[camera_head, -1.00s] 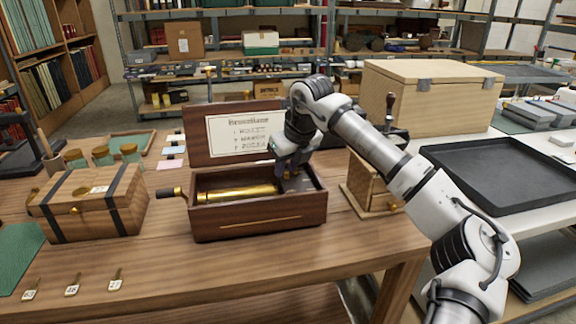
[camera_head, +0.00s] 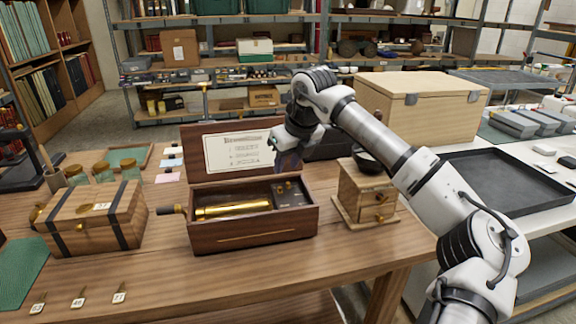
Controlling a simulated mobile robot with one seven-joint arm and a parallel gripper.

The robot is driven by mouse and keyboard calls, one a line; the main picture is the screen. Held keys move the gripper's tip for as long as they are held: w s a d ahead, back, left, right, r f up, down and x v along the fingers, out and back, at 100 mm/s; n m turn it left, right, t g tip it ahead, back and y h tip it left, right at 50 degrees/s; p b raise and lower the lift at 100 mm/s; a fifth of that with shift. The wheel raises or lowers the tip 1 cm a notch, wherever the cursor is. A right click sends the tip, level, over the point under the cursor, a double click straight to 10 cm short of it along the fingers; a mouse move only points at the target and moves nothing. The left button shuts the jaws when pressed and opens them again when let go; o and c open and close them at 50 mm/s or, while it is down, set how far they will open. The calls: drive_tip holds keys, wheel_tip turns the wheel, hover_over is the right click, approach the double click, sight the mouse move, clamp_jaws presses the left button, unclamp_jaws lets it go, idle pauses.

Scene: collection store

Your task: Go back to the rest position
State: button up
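My gripper (camera_head: 290,162) is at the end of my white and grey arm, raised above the right rear part of the open music box (camera_head: 252,233). Its fingers are dark and small against the box, so I cannot tell whether they are open or shut. The music box is dark wood, with its lid (camera_head: 229,149) up and a printed card (camera_head: 238,151) inside the lid. A brass cylinder (camera_head: 232,210) lies in it, with a dark panel (camera_head: 289,194) at its right. A crank (camera_head: 171,210) sticks out at the left.
A large wooden case (camera_head: 425,108) and a black tray (camera_head: 505,180) are further right. A banded chest (camera_head: 93,216) stands left. Several tagged keys (camera_head: 78,299) lie at the front.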

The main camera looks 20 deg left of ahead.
drive_tip(key=shift+s+r, duration=0.1)
drive_tip(key=shift+r, duration=0.15)
